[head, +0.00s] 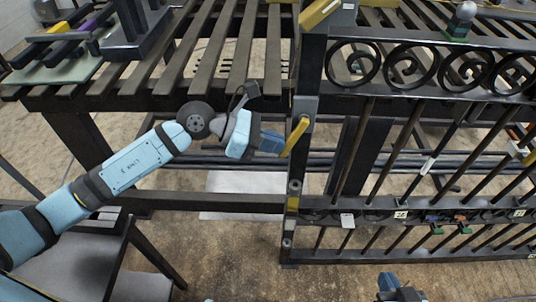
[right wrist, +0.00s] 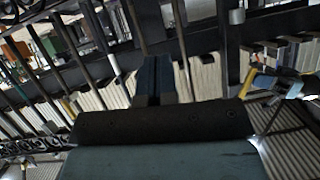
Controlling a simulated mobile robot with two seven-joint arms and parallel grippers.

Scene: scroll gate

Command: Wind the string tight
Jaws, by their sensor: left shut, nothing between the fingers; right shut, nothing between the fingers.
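My left gripper (head: 282,146) is shut and empty, its blue fingertips close to a yellow lever (head: 296,137) on the gate's left post. I cannot tell whether they touch. In the right wrist view the left gripper (right wrist: 262,82) shows at the right edge. The black scroll gate (head: 420,92) stands right of that post, with curled ironwork on top and slanting bars below. My right gripper (head: 388,282) is at the bottom edge of the head view, apart from the gate. Its fingers (right wrist: 154,70) are shut with nothing between them. I cannot make out a string.
A slatted black bench (head: 235,50) fills the back left. A dark stand (head: 75,262) is at the lower left. Small numbered tags (head: 401,215) sit along the gate's lower rail. A silver ball on a green base (head: 460,22) is at the upper right. Floor in front is open.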

